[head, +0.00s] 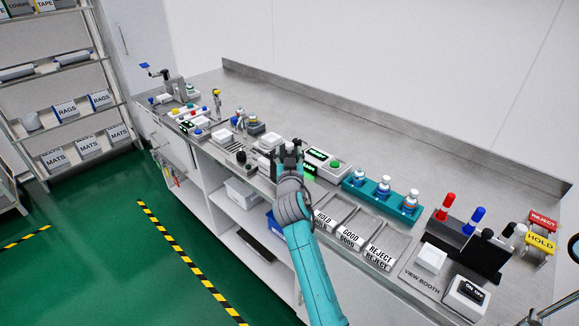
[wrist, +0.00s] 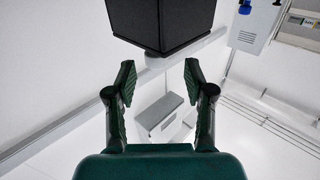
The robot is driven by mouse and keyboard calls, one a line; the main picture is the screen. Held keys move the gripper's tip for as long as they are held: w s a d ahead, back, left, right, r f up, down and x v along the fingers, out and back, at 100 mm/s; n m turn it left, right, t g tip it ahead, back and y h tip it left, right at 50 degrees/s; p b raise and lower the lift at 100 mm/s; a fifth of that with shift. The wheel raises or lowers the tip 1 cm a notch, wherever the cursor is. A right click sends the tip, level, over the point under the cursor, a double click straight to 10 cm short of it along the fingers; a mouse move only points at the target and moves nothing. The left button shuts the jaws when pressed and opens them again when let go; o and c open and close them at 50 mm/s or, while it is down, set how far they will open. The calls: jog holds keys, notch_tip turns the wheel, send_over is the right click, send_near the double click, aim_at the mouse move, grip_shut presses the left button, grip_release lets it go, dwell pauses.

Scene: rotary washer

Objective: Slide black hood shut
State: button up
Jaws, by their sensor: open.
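My gripper (head: 288,148) is at the front of the bench near its middle, above small equipment. In the wrist view my gripper (wrist: 159,80) is open, with nothing between its fingers. A black box-shaped part (wrist: 160,25) is beyond the fingertips at the top of the wrist view, cut off by the frame edge. It looks like the black hood, with a pale rounded piece under it. The fingers appear apart from it. In the head view the hood cannot be made out clearly; my gripper and arm cover that spot.
A green-lit box (head: 325,163) and a teal bottle rack (head: 383,195) stand right of my gripper. Labelled trays (head: 350,234) lie along the front edge. The view booth (head: 475,252) has a dark panel, far right. The back strip of the bench (head: 400,145) is clear.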

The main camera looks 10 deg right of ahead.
jog(key=s+a, duration=0.1)
jog(key=s, duration=0.6)
jog(key=shift+s, duration=0.1)
